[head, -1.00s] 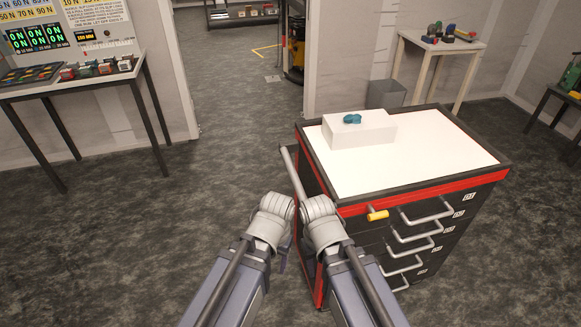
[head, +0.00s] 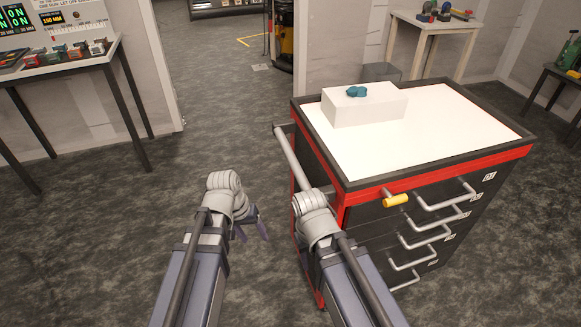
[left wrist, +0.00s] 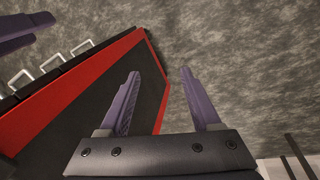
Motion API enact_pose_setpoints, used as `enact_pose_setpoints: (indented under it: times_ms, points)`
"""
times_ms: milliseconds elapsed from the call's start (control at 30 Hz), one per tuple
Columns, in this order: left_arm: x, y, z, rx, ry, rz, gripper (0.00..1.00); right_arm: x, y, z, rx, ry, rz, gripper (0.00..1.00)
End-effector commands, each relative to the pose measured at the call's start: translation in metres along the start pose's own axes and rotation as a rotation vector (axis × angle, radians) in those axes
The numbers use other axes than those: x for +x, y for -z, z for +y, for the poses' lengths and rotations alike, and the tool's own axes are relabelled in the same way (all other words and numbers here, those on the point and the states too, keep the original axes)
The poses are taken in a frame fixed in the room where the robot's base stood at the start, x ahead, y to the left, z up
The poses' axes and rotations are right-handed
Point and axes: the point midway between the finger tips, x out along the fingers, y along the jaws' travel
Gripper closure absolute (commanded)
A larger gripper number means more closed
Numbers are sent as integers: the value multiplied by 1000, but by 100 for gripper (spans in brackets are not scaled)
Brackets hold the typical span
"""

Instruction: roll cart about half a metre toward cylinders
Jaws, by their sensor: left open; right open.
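The cart (head: 345,180) is a black and red drawer cabinet with a white top, at the right of the head view. A grey push bar (head: 292,160) runs along its left side. My left gripper (head: 259,227) is open and empty, left of the cart and apart from the bar. In the left wrist view its two purple fingers (left wrist: 158,72) are spread, with the cart's red-edged side (left wrist: 95,110) beyond and to the left. My right gripper (head: 303,260) is open by the cart's left side, mostly hidden behind its own wrist. I cannot make out any cylinders for certain.
A white box (head: 365,108) with a teal object (head: 356,91) stands on the cart top. A bench (head: 65,63) is at the left. A yellow and black machine (head: 284,40) stands in the doorway. The floor left of the cart is clear.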

Motion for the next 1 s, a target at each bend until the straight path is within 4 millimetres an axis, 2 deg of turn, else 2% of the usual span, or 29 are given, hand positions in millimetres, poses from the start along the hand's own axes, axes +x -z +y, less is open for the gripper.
enact_pose_setpoints:
  times_ms: [33,167,267,400,500,600,700,833,1000]
  points:
    - [19,16,-6,-39,-69,17,36,23,1,-2,0,0,0,50]
    - [16,52,8,-118,-290,63,36,35,2,-3,0,0,0,50]
    - [-1,82,25,-167,-482,96,36,37,2,-4,0,0,0,50]
    - [-42,124,46,-224,-754,144,36,36,2,-3,0,0,0,50]
    - [-72,147,54,-252,-919,174,36,36,2,-3,0,0,0,50]
    - [-96,163,56,-271,-1038,195,36,36,2,-3,0,0,0,50]
    - [-111,171,56,-282,-1109,209,36,36,2,-3,0,0,0,50]
    - [-119,174,56,-287,-1145,215,36,36,2,-3,0,0,0,50]
    - [-116,176,62,-285,-1146,213,36,37,2,-4,0,0,0,50]
